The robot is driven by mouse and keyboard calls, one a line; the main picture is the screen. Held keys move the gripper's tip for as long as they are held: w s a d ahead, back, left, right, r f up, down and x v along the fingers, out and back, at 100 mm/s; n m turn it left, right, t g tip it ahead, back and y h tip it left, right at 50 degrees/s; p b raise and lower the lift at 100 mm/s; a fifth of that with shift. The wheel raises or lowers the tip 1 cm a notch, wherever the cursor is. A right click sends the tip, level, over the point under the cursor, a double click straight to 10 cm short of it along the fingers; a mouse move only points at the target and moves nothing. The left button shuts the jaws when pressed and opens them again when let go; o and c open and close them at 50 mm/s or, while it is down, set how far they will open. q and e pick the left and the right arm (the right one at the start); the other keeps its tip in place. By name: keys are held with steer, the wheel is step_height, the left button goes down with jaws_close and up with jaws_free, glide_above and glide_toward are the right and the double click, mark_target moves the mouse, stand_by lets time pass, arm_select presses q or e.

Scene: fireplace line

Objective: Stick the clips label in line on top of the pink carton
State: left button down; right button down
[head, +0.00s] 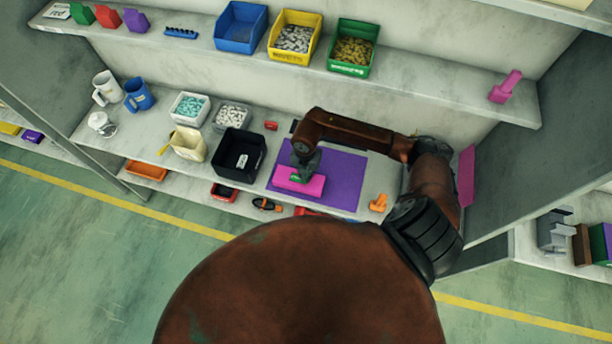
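The pink carton (313,187) lies on a purple mat (345,172) on the work shelf. My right gripper (299,175) reaches in from the right and points down at the carton's top, toward its left half. A small green patch shows at the fingertips against the pink; I cannot tell whether it is a label or part of the gripper. The fingers are too small to tell open from shut. A black bin (228,164) left of the mat holds a small white piece (242,161), its print unreadable. My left gripper is not in view.
An orange item (379,203) lies right of the mat. Blue, yellow and green bins (348,68) stand on the upper shelf. The mat's right part is bare.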

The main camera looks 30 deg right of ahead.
steer(key=c, duration=2.6)
jaws_free()
steer(key=shift+f, duration=0.1)
steer(key=shift+c, duration=0.2)
steer(key=o, duration=0.6)
steer(key=shift+c, duration=0.2)
step_height(320, 180, up, 12)
steer(key=shift+s, duration=0.1)
